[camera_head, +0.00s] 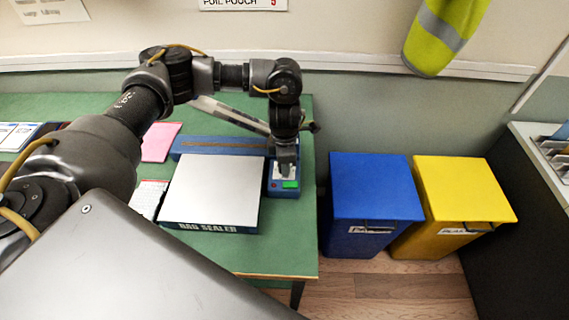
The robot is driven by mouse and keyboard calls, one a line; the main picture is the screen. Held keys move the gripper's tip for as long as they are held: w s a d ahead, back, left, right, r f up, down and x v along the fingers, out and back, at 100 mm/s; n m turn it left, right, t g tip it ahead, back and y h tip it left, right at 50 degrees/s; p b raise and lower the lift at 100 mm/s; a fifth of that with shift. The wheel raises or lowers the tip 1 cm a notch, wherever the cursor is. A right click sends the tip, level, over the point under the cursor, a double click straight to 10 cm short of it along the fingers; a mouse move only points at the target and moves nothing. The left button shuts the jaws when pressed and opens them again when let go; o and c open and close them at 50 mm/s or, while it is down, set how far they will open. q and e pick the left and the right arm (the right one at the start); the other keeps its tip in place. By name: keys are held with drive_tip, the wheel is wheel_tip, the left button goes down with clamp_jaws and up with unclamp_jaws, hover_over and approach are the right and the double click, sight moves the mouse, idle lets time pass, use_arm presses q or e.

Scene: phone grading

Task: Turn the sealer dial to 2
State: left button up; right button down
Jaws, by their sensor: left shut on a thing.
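The bag sealer (222,144) is a long blue machine on the green table, with a pale lever arm (228,113) raised at a slant above it. Its control end (284,190) at the right has a light panel and a green patch. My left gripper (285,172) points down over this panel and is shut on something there. The dial is hidden under the gripper, so its setting cannot be read. My right gripper is not in view.
A white-topped box marked "BAG SEALER" (211,190) stands in front of the sealer. Pink sheets (160,142) and papers (18,136) lie to the left. A blue bin (374,187) and a yellow bin (463,190) stand on the floor right of the table (285,255).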

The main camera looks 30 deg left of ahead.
use_arm(q)
drive_tip(key=o, duration=1)
drive_tip(key=shift+c, duration=0.2)
wheel_tip(320, 180, up, 11)
drive_tip(key=b, duration=0.1)
drive_tip(key=shift+f, duration=0.1)
